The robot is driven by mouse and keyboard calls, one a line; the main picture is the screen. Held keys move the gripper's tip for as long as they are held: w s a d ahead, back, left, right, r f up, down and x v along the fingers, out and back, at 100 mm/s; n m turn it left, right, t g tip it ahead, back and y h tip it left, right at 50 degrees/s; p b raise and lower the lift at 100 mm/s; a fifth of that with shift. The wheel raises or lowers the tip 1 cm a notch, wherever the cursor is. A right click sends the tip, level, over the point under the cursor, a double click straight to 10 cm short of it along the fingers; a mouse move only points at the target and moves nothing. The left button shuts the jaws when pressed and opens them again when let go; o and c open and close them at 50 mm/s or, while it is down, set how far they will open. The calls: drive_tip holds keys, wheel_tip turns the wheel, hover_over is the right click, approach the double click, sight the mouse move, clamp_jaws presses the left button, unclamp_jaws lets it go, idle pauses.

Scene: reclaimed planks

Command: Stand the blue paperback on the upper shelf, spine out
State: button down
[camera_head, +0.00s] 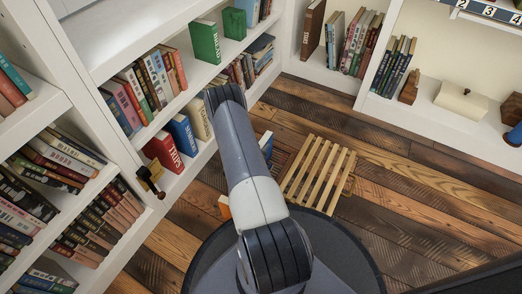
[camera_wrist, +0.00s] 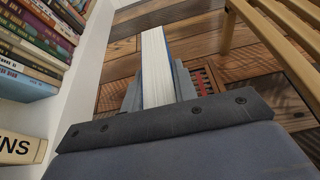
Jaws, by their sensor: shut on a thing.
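The blue paperback (camera_wrist: 154,62) is between my gripper's fingers (camera_wrist: 158,88) in the wrist view. Its white page edges face the wrist camera, and a thin blue cover edge shows on the right; its spine is hidden. In the head view my arm covers the gripper, and a small blue piece (camera_head: 266,141), probably this book, shows just right of the arm. It is over the floor, apart from the shelves. The upper shelf (camera_head: 205,72) on the left bookcase holds a row of books, with bare board in front of them and two green books farther along.
Below it, the lower shelf holds a red book (camera_head: 163,151) and a thick blue book (camera_head: 182,134). A slatted wooden stool or rack (camera_head: 318,172) stands on the plank floor right of my arm. A dark bracket-like object (camera_head: 149,181) sits at the bookcase's upright. Open floor lies to the right.

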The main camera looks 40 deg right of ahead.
drive_tip(key=shift+f, duration=0.6)
drive_tip(key=c, duration=1.1)
unclamp_jaws()
drive_tip(key=shift+p+v, duration=2.2)
drive_tip(key=shift+v, duration=3.9)
drive_tip(key=shift+d, duration=0.15)
